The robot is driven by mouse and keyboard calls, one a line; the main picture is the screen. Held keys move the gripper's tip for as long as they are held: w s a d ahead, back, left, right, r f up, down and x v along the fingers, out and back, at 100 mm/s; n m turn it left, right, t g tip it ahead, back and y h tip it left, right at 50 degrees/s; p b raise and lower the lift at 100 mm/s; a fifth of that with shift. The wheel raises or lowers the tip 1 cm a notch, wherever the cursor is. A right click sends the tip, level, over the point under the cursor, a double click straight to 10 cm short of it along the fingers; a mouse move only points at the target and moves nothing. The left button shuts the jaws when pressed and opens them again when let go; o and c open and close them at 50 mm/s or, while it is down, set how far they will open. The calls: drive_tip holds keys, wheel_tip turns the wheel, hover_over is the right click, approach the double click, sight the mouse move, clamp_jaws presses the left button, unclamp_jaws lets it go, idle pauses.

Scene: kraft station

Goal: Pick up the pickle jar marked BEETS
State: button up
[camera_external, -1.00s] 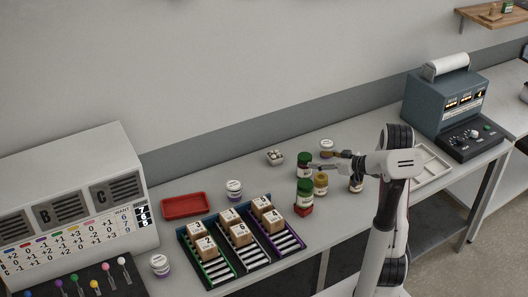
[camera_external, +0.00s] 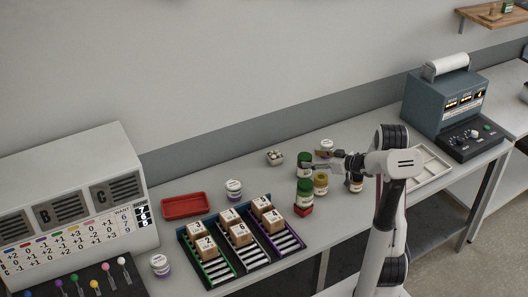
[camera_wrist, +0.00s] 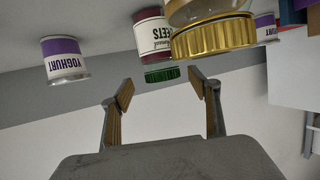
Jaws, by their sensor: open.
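The jar marked BEETS (camera_wrist: 154,38) hangs upside down in the wrist view, dark red with a white label and a green lid. The gold-lidded jar (camera_wrist: 212,38) partly covers its right side. In the external view the matching green-lidded jar (camera_external: 304,163) stands upright at the back of the jar group, though its label is too small to read there. My gripper (camera_wrist: 162,88) is open and empty, with the jar ahead of and between its fingertips in the picture. In the external view my gripper (camera_external: 318,165) points left, close to that jar; contact cannot be told.
A second green-lidded jar with red contents (camera_external: 304,197) and a gold-lidded jar (camera_external: 320,184) stand close in front. Yoghurt tubs (camera_wrist: 65,60) are farther off. A red tray (camera_external: 186,206) and a rack of numbered boxes (camera_external: 238,262) lie left.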

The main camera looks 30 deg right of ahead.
drive_tip(key=shift+x, duration=2.35)
drive_tip(key=shift+s+a, duration=0.1)
drive_tip(key=shift+a, duration=0.1)
drive_tip(key=c, duration=1.6)
